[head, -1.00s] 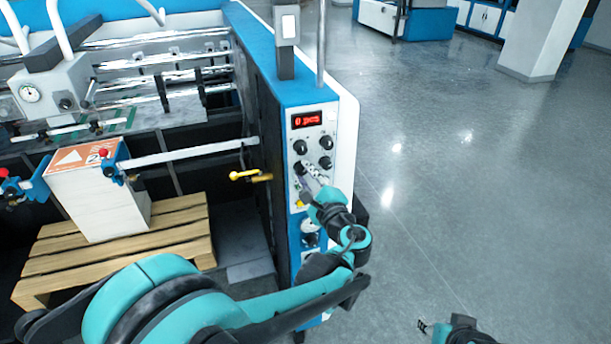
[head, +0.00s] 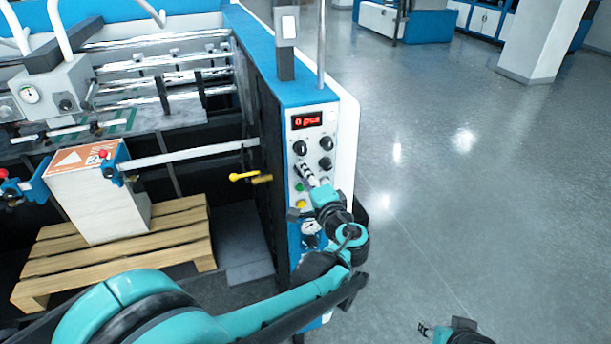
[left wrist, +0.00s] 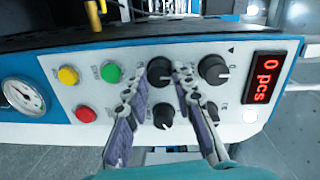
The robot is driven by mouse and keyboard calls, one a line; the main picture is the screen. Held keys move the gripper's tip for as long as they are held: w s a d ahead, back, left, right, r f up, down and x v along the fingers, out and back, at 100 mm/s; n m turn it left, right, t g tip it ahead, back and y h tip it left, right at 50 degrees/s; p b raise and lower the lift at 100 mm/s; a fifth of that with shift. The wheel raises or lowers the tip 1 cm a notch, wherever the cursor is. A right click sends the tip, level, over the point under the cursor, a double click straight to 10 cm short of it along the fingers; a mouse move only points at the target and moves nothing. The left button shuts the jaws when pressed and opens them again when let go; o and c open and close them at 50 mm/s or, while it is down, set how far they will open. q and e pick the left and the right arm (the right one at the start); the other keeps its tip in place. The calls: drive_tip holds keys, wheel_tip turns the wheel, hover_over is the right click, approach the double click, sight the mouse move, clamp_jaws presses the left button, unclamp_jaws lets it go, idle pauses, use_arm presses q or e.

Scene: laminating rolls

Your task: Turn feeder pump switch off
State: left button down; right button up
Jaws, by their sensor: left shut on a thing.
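The control panel (head: 312,130) is on the end of the blue and white machine. It carries several black knobs, buttons and a red display. My left gripper (head: 302,170) is at the lower left knob of the group. In the left wrist view, my left gripper's fingers (left wrist: 160,78) stand on either side of that black knob (left wrist: 160,71) and are shut on it. The label at this knob is too small to read, so I cannot tell if it is the feeder pump switch. My right gripper (head: 425,328) is at the bottom edge, away from the panel.
The display (left wrist: 264,78) reads "0 pcs". Green (left wrist: 111,72), yellow (left wrist: 68,75) and red (left wrist: 86,114) buttons and a gauge (left wrist: 22,97) lie beside the knobs. A wooden pallet (head: 180,237) holds a white stack. The floor to the right is clear.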

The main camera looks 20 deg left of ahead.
idle(0.3)
use_arm(q)
drive_tip(key=c, duration=1.3)
unclamp_jaws()
drive_tip(key=shift+o, duration=0.2)
drive_tip(key=v, duration=1.2)
drive_tip(key=shift+a, duration=0.1)
